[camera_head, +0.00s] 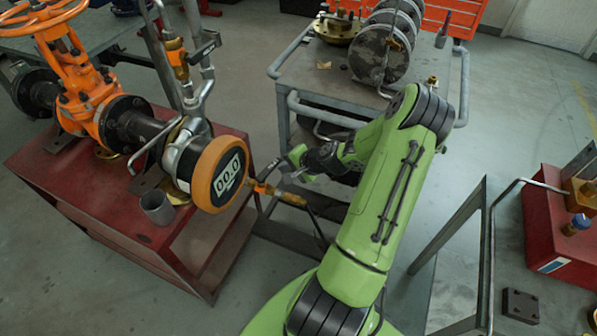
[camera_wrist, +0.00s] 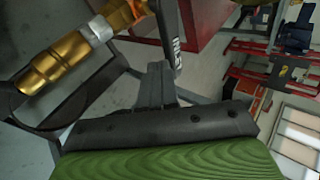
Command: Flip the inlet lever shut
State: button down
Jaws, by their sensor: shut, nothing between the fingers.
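The inlet lever (camera_wrist: 171,32) is a dark flat bar with partly legible white lettering, seen in the wrist view just beyond my fingers. It is beside an orange valve body (camera_wrist: 122,14) with a brass fitting (camera_wrist: 55,62) to the left. In the head view the orange valve body (camera_head: 260,187) sits right of the gauge, and the dark lever (camera_head: 270,170) slants up from it. My gripper (camera_head: 287,170) is just right of the lever. In the wrist view my gripper (camera_wrist: 157,70) is shut and empty, its tips close to the lever; I cannot tell whether they touch.
Another dark-handled lever (camera_head: 205,48) is on the upright pipe. A grey cart (camera_head: 310,75) stands behind my arm. A black hose loops beneath the brass fitting.

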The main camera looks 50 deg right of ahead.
jog(key=shift+w, duration=0.25)
jog(key=w+n+y, duration=0.1)
jog(key=n+y, duration=0.1)
jog(key=n, duration=0.1)
jog(key=shift+w+d+g, duration=0.25)
jog(key=shift+w+g, duration=0.05)
jog(key=shift+w, duration=0.1)
jog(key=shift+s, duration=0.1)
